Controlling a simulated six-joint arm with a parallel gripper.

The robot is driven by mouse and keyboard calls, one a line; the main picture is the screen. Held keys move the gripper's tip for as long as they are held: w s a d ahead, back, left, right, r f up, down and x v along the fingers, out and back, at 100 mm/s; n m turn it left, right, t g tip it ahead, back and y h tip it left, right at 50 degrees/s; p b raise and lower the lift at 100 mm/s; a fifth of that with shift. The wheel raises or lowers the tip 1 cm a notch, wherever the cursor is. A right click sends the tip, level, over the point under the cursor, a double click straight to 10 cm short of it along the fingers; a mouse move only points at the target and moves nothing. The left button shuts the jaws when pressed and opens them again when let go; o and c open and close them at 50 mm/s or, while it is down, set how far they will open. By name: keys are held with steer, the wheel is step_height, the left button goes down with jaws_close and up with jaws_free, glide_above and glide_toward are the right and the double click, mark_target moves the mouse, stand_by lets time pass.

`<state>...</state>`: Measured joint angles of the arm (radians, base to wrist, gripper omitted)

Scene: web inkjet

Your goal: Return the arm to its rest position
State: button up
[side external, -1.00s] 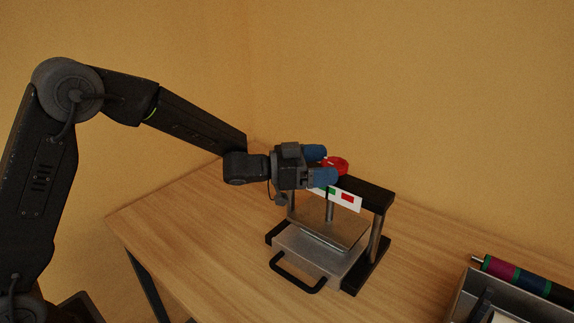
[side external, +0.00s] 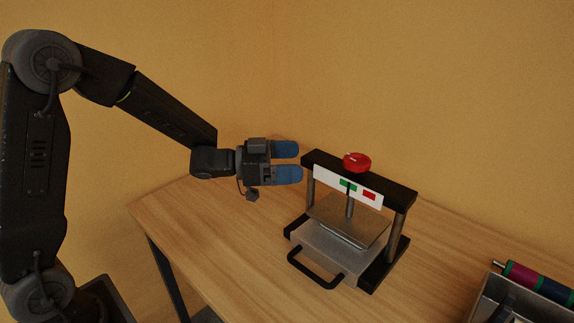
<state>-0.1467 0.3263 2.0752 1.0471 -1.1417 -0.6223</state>
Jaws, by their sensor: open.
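My gripper (side external: 288,162) is in the side external view, left of the small press (side external: 328,157). Its two blue fingers point right, apart and empty. It hangs above the table, clear of the press's black top beam. The press has a red knob (side external: 357,162) on top and a white strip with green and red marks on its front. A metal plate sits under the beam, and a black handle (side external: 315,273) sticks out at the front.
The wooden table (side external: 215,235) is bare to the left of the press. A grey tray (side external: 508,300) stands at the lower right, with a roller (side external: 527,276) with coloured bands at its back edge. Yellow walls close the scene behind.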

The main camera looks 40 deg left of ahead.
steer(key=s+a+r+n+y, duration=0.6)
steer(key=a+n+y, duration=0.1)
steer(key=y, duration=0.6)
steer(key=s+d+f+n+g, duration=0.1)
steer(key=s+g, duration=0.2)
steer(key=s, duration=0.7)
steer(key=s+d+f+g, duration=0.1)
steer(key=s+g, duration=0.3)
steer(key=s, duration=0.5)
steer(key=shift+s+d+f+n, duration=0.25)
steer(key=shift+s+f+n, duration=0.15)
steer(key=shift+f, duration=0.4)
steer(key=shift+w, duration=0.1)
stand_by(1.2)
